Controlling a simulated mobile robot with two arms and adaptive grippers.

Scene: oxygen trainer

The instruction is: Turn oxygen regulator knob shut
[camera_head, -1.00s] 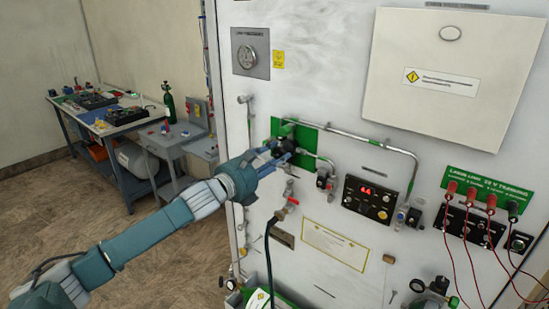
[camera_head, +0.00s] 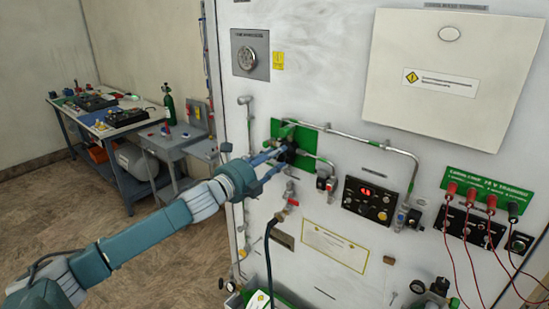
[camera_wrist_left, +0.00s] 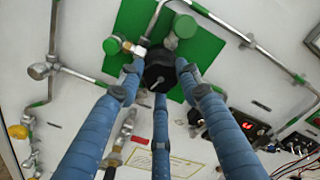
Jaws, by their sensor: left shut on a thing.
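The oxygen regulator knob is a black round knob (camera_wrist_left: 160,72) with a pale pointer line, in front of a green plate (camera_wrist_left: 205,48) on the white panel. In the head view the knob (camera_head: 287,154) is partly hidden by my fingers. My left gripper (camera_head: 275,156) reaches it from the left. In the left wrist view its blue fingers (camera_wrist_left: 158,85) surround the knob, two at the sides and one below, and are shut on it. The pointer line slants down to the right. My right gripper is in neither view.
Metal pipes (camera_head: 350,137) run from the green plate across the panel. A control box with a red display (camera_head: 368,202) is to the right. A dark hose (camera_head: 268,250) hangs below. Red test leads (camera_head: 470,245) hang at the far right. A workbench (camera_head: 110,125) stands at the back left.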

